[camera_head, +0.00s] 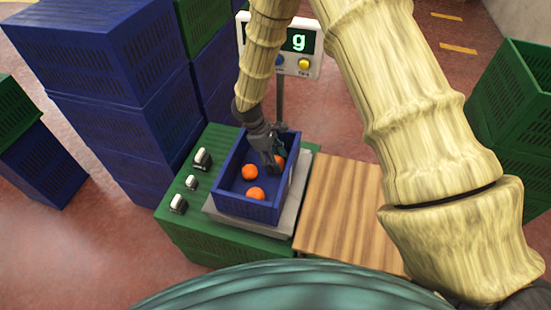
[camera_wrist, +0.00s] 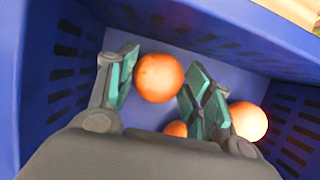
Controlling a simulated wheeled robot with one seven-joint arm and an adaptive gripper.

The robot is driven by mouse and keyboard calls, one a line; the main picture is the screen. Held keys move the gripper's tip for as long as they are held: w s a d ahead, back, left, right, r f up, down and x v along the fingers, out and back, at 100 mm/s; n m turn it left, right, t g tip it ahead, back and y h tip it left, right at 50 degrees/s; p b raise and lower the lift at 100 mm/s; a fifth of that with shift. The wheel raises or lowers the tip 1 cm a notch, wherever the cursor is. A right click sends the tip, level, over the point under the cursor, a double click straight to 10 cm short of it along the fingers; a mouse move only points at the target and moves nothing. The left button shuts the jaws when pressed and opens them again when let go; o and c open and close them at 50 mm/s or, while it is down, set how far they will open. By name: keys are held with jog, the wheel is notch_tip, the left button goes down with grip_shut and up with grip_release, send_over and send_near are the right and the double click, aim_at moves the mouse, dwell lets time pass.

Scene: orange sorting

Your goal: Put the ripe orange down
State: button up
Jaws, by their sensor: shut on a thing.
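The blue crate (camera_head: 228,207) stands on the scale's grey plate. My gripper (camera_head: 273,160) reaches down inside it near its right wall. In the wrist view, an orange (camera_wrist: 158,78) sits between the teal-padded fingers of my gripper (camera_wrist: 163,72), which is shut on it. The same orange (camera_head: 279,163) shows partly behind the fingers in the head view. Two other oranges lie in the crate, one toward the middle (camera_head: 249,172) and one toward the front (camera_head: 256,194).
The scale display (camera_head: 300,42) stands behind the crate. Three small white-topped items (camera_head: 191,182) sit on the green base (camera_head: 180,222) at left. A wooden board (camera_head: 338,205) lies clear at right. Stacked blue crates (camera_head: 120,95) stand at left, green crates (camera_head: 510,100) at right.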

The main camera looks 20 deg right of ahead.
jog(key=shift+f, duration=0.15)
jog(key=o, duration=1.1)
jog(key=shift+c, duration=0.2)
jog(key=v, duration=1.2)
jog(key=shift+b, duration=0.35)
dwell(1.2)
